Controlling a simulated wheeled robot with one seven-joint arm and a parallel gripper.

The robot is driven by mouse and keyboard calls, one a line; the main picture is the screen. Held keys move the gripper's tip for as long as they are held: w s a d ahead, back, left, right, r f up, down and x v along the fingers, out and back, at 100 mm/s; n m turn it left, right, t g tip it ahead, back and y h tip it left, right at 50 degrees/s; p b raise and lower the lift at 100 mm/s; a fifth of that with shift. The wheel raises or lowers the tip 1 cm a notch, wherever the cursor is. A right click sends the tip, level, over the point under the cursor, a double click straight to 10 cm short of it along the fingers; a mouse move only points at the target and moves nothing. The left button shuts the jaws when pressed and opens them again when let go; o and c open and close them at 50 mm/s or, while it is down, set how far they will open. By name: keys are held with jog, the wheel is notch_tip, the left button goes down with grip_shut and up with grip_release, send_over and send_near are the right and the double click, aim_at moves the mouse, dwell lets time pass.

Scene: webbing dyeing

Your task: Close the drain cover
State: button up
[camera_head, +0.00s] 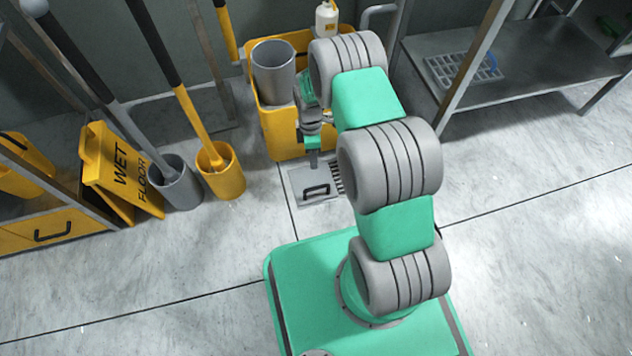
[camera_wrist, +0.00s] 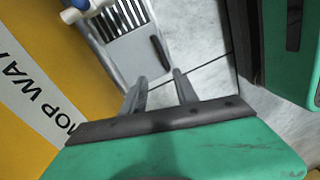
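The drain cover (camera_head: 312,190) is a flat grey plate with a dark handle, lying at floor level in the head view. The slotted drain grate (camera_head: 337,178) shows at its right side, partly hidden by my arm. In the wrist view the plate (camera_wrist: 130,55) and its dark handle (camera_wrist: 160,52) lie beyond my fingertips, with the slots (camera_wrist: 128,14) above. My gripper (camera_head: 312,162) is above the far side of the plate. In the wrist view my gripper (camera_wrist: 160,78) has its two fingers apart with nothing between them. Whether a fingertip touches the plate cannot be told.
A yellow mop-water bin (camera_head: 278,143) stands just behind the drain, holding a grey bucket (camera_head: 273,72). A wet-floor sign (camera_head: 112,165) and grey and yellow brush holders (camera_head: 222,177) stand left. A metal shelf (camera_head: 530,65) is at the right. Floor right of my arm is clear.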

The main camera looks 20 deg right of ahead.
aim_at(316, 187)
jog(key=s+f+b, duration=0.1)
jog(key=f, duration=0.3)
jog(key=s+f+n+b, duration=0.1)
jog(key=f, duration=0.4)
jog(key=s+f+n+b, duration=0.1)
jog(key=f, duration=0.4)
jog(key=shift+f, duration=0.1)
jog(key=shift+c, duration=0.5)
grip_shut()
jog(key=shift+d, duration=0.1)
